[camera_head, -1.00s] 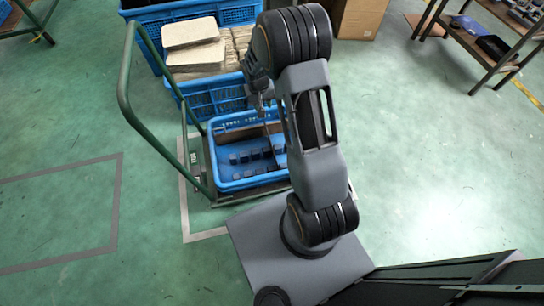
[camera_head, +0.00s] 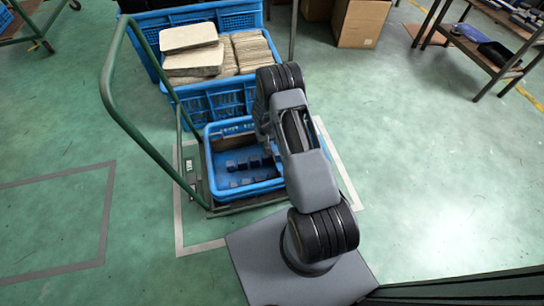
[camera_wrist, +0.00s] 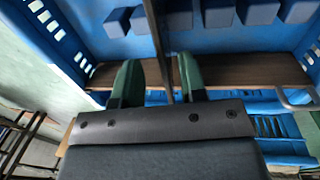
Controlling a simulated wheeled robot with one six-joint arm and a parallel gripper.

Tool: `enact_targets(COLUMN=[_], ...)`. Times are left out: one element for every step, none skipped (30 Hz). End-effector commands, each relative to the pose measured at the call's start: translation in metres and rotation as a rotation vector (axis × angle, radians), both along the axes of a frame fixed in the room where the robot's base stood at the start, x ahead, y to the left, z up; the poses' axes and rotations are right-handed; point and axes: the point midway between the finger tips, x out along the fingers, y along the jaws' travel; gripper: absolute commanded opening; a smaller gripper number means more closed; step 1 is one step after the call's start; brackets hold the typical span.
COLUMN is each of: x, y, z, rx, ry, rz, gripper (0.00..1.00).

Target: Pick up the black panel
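In the wrist view, a thin dark upright strip (camera_wrist: 156,30), which looks like the black panel seen edge-on, runs between the two green fingers of my gripper (camera_wrist: 158,75). A gap shows on each side of it, so the fingers are apart and do not look closed on it. In the head view, my gripper is mostly hidden behind my arm, over the right side of the small blue bin (camera_head: 212,172). I cannot make out the panel in the head view. Several blue blocks (camera_wrist: 218,12) stand inside the bin.
The bin sits on a green-handled cart (camera_head: 108,90). Behind it is a blue crate (camera_head: 215,98) with stacked tan boards (camera_head: 190,50). A cardboard box (camera_head: 360,22) and a rack (camera_head: 490,60) stand farther back. A dark structure (camera_head: 470,290) edges the lower right. The floor at left is clear.

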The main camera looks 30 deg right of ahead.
Motion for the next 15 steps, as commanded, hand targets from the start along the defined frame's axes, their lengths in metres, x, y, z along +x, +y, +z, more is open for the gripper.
enact_targets(x=[0.000,0.000,0.000,0.000,0.000,0.000,0.000,-0.001,0.000,-0.001,-0.001,-0.001,-0.002,-0.002,-0.002], y=[0.000,0.000,0.000,-0.001,-0.001,-0.001,-0.001,-0.001,-0.001,-0.001,-0.002,-0.002,-0.002,-0.003,-0.004], z=[-0.002,-0.003,-0.004,-0.005,-0.006,-0.009,-0.012,-0.015,-0.019,-0.023,-0.028,-0.034,-0.038,-0.042,-0.047], rx=[0.000,0.000,0.000,0.000,0.000,0.000,0.000,0.000,0.000,0.000,0.000,0.000,0.000,0.000,0.000], ry=[0.000,0.000,0.000,0.000,0.000,0.000,0.000,0.000,0.000,0.000,0.000,0.001,0.001,0.001,0.001], rz=[0.000,0.000,0.000,0.000,0.000,0.000,0.000,0.000,0.000,0.001,0.001,0.001,0.001,0.001,0.001], gripper=[0.38,0.38,0.38,0.38,0.38,0.38,0.38,0.38,0.38,0.38,0.38,0.38,0.38,0.38,0.38])
